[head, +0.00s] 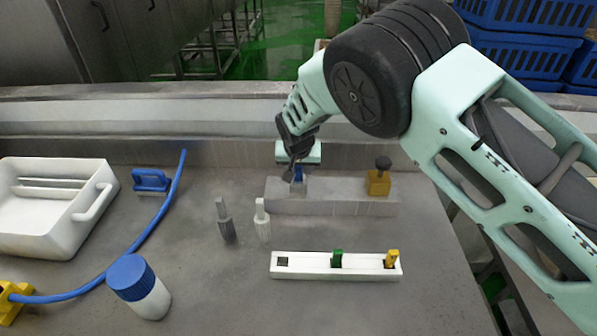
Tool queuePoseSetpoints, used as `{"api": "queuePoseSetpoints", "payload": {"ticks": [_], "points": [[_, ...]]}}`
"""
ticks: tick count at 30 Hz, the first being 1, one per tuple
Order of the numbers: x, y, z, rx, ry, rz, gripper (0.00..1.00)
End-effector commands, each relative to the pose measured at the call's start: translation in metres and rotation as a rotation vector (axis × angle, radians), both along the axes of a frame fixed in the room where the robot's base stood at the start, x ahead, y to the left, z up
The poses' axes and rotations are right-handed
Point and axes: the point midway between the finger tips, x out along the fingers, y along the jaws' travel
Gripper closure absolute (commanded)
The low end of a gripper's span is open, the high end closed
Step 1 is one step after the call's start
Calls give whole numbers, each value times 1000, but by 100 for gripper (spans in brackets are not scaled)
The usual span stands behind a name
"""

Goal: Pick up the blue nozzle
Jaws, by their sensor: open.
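A small blue piece, which looks like the blue nozzle (298,174), shows at the left part of a grey block (340,206) at the back of the metal table. My gripper (297,168) is open and reaches down right at the blue nozzle. Its fingers partly hide the nozzle, and I cannot tell whether they touch it. A white holder strip (309,268) lies in front, with a green nozzle (337,258) and a yellow nozzle (391,259) in it. A dark square slot shows at its left end.
A brass fitting with a black knob (379,178) stands on the block's right part. A white bin (60,243), blue hose (150,228), blue brush-like piece (150,181) and blue-capped bottle (140,288) are at left.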

Motion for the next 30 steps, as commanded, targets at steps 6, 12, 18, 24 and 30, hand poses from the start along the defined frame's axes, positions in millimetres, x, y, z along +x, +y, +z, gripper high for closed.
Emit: {"api": "queuePoseSetpoints", "payload": {"ticks": [6,12,18,24,30], "points": [[1,0,-2,1,0,0,54],[1,0,-2,1,0,0,95],[1,0,-2,1,0,0,100],[1,1,4,2,-2,1,100],[1,1,36,4,-5,1,100]]}}
